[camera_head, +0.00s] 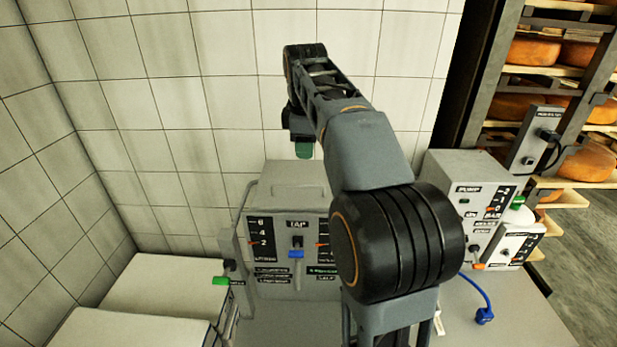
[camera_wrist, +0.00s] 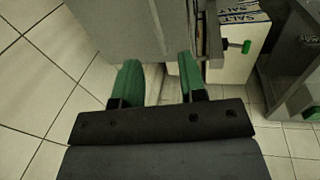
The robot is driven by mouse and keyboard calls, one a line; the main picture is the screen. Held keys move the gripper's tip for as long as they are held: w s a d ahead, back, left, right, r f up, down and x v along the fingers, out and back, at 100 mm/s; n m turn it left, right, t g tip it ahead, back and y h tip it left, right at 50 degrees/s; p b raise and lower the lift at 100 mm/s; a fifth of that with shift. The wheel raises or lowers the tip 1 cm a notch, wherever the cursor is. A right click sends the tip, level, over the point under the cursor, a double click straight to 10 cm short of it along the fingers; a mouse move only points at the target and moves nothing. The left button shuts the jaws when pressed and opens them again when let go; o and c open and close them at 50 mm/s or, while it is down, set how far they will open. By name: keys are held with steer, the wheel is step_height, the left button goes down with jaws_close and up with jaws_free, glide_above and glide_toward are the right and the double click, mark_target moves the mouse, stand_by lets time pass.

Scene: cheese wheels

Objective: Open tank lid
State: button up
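No part is clearly marked as the tank lid. Two pale flat-topped boxes stand at the lower left of the head view, the farther one (camera_head: 165,290) and the nearer one (camera_head: 125,335); both tops look flat and closed. A green handle (camera_head: 221,281) sits by their right side. My gripper (camera_head: 304,151) is up in front of the tiled wall, above the grey TAP box (camera_head: 292,190) and well apart from the pale boxes. In the wrist view my gripper (camera_wrist: 158,80) has its two green fingers apart, with nothing between them.
The PUMP box (camera_head: 470,190) stands right of my arm, with a blue plug (camera_head: 484,315) on the surface before it. Racks of cheese wheels (camera_head: 535,51) stand at the right. The wrist view shows a SALT package (camera_wrist: 243,18) and a green knob (camera_wrist: 246,47).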

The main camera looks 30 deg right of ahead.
mark_target(308, 185)
steer(key=shift+n, duration=0.3)
steer(key=x, duration=0.8)
steer(key=d+x, duration=0.1)
steer(key=x, duration=0.4)
steer(key=shift+w+d+r+b, duration=0.1)
steer(key=shift+w+b, duration=0.15)
steer(key=shift+b, duration=0.15)
jaws_close()
